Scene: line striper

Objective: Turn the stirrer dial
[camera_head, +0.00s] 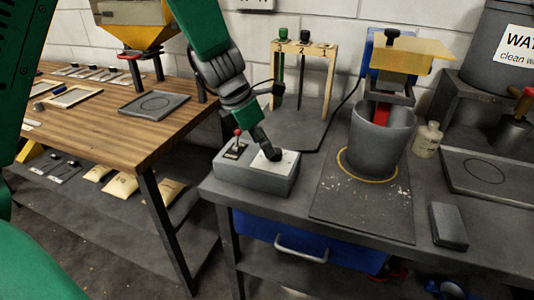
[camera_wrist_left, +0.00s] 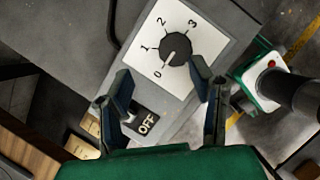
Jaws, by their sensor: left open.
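The stirrer dial (camera_wrist_left: 177,49) is a round black knob on a white plate (camera_wrist_left: 153,72) marked 0 to 3. Its pale pointer line points toward 0. The plate sits on top of a grey control box (camera_head: 257,180) at the table's left front corner. My left gripper (camera_wrist_left: 160,73) is open and empty, its two fingers apart just short of the dial. In the head view the left gripper (camera_head: 269,150) is over the box and mostly hides the dial. A switch with a red-tipped lever (camera_head: 237,133) stands beside it; its label (camera_wrist_left: 147,124) reads OFF. My right gripper is not in view.
A grey bucket (camera_head: 381,140) stands under the yellow-topped stirrer (camera_head: 412,52) on a dark mat. A wooden rack (camera_head: 303,45) with hanging rods is behind the box. A grey block (camera_head: 448,225) lies at the front right. A wooden table (camera_head: 130,135) stands left across a gap.

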